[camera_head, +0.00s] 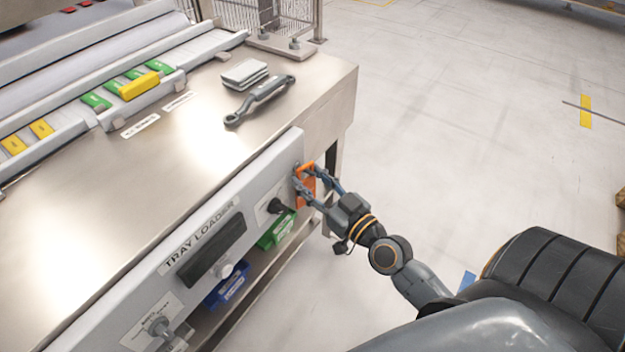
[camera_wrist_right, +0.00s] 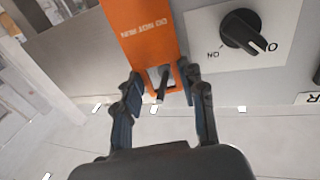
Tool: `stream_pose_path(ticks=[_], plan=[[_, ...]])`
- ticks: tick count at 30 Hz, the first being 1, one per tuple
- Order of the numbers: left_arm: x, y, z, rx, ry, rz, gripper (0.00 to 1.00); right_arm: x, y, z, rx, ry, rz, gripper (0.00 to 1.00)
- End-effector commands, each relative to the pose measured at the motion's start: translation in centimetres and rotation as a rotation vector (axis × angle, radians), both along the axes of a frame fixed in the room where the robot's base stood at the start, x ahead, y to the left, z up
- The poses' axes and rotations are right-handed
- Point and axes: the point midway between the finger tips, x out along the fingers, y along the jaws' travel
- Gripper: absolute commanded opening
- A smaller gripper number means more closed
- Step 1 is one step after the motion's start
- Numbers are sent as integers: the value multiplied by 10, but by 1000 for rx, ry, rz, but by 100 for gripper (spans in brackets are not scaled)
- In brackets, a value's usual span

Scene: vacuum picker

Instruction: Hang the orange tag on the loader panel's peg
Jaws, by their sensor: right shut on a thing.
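The orange tag (camera_head: 308,190), lettered DO NOT RUN, is upright at the right end of the tray loader panel (camera_head: 262,172). It also shows in the right wrist view (camera_wrist_right: 146,32), with a slot near its end between my fingers. A dark peg (camera_wrist_right: 162,86) shows at that slot and appears to stick out through it. My right gripper (camera_head: 303,176) is shut on the tag by its slotted end, one finger at each side edge. I cannot tell how far along the peg the tag sits. My left gripper is not in view.
A black rotary knob (camera_wrist_right: 243,31) is beside the tag. Green (camera_head: 277,230) and blue bins (camera_head: 228,287) sit under the panel. A wrench-like tool (camera_head: 258,100) and stacked pale plates (camera_head: 245,73) lie on the metal bench top. The floor at right is open.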

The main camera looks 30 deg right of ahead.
Motion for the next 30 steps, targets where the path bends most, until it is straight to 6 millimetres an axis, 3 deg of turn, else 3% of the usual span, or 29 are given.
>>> stream_pose_path(ticks=[9,10,13,14,24,30], plan=[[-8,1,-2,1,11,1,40,0,0,0,0,0,0,16],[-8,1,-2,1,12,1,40,0,0,0,0,0,0,44],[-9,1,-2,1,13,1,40,0,0,0,0,0,0,65],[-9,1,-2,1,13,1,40,0,0,0,0,0,0,67],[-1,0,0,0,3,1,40,-2,0,0,-1,1,0,67],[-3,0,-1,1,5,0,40,-25,-3,-2,-5,5,4,67]])
